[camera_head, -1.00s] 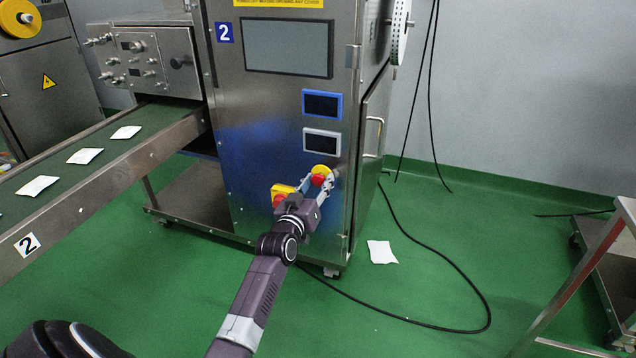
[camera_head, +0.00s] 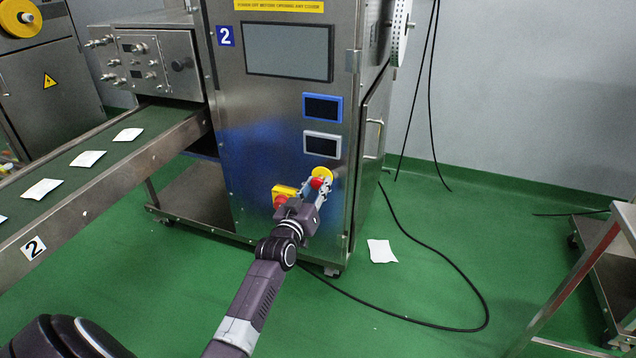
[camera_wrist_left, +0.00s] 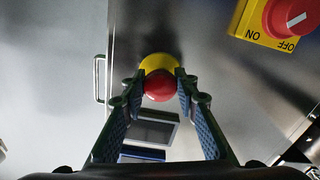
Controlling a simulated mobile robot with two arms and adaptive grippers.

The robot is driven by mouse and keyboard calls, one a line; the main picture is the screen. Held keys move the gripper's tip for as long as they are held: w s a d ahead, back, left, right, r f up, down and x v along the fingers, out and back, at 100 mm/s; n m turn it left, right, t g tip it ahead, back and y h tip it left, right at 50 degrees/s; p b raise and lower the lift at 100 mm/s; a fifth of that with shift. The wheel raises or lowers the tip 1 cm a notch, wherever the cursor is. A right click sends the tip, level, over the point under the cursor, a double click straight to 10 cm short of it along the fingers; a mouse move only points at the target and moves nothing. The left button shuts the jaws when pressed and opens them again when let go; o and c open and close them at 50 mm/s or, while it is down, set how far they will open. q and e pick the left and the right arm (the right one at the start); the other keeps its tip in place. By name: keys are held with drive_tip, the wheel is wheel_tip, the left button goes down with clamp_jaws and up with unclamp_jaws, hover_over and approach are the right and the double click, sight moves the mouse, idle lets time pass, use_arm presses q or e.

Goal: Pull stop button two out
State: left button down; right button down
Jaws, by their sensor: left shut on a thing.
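My left gripper (camera_head: 318,186) is shut on the red head. In the left wrist view the red head (camera_wrist_left: 159,88) sits between the two fingertips, in front of the yellow disc (camera_wrist_left: 158,63). How far the head stands out is hard to tell. My right gripper is not in view.
A red rotary switch on a yellow ON/OFF plate (camera_head: 284,191) is left of the stop button; it also shows in the left wrist view (camera_wrist_left: 268,22). Two small displays (camera_head: 322,107) sit above. A conveyor (camera_head: 60,220) carries teabags at left. A cable lies on the floor.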

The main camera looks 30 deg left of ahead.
use_arm(q)
drive_tip(key=c, duration=1.5)
unclamp_jaws()
drive_tip(key=shift+s, duration=0.1)
drive_tip(key=shift+o, duration=0.2)
drive_tip(key=v, duration=1.2)
drive_tip(key=shift+f, duration=0.1)
